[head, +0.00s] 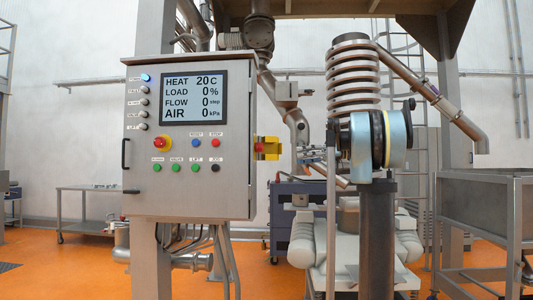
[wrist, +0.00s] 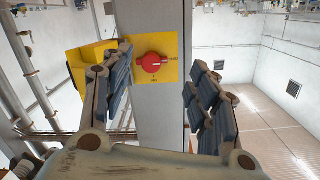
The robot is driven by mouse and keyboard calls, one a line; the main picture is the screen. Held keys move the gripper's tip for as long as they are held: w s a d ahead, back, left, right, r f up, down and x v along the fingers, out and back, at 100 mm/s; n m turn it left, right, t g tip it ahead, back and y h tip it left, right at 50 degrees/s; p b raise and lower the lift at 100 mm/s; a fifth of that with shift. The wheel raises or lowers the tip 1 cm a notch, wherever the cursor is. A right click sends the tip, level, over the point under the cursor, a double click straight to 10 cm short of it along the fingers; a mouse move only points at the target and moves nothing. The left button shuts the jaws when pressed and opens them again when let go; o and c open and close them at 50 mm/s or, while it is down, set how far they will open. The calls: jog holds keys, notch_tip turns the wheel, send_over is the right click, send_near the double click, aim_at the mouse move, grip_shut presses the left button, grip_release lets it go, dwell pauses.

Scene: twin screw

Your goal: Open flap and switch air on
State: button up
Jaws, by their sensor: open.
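A yellow plate (wrist: 166,76) with a red rotary switch (wrist: 152,62) is on the side of the grey cabinet in the wrist view. A yellow panel (wrist: 80,62), apparently the flap, stands out to the left of the plate, leaving the switch uncovered. The yellow switch unit (head: 271,143) shows at the cabinet's right side in the head view. My gripper (wrist: 159,80) is open and empty, its fingers left and right in front of the switch with a gap. The left finger covers part of the panel. The cabinet screen (head: 193,95) reads AIR 0 kPa.
The control cabinet (head: 140,190) has a red emergency button (head: 161,142), small coloured buttons and a dark handle on its front. A coiled pipe (head: 352,80) and machine stand behind my arm. A metal tank (head: 490,205) stands at the right.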

aim_at(259, 147)
notch_tip(259, 147, up, 3)
jog(key=w+d+n+y, duration=0.1)
jog(key=w+d, duration=0.1)
jog(key=w+a, duration=0.1)
jog(key=a, duration=1.6)
jog(key=shift+a, duration=0.3)
jog(key=c, duration=1.1)
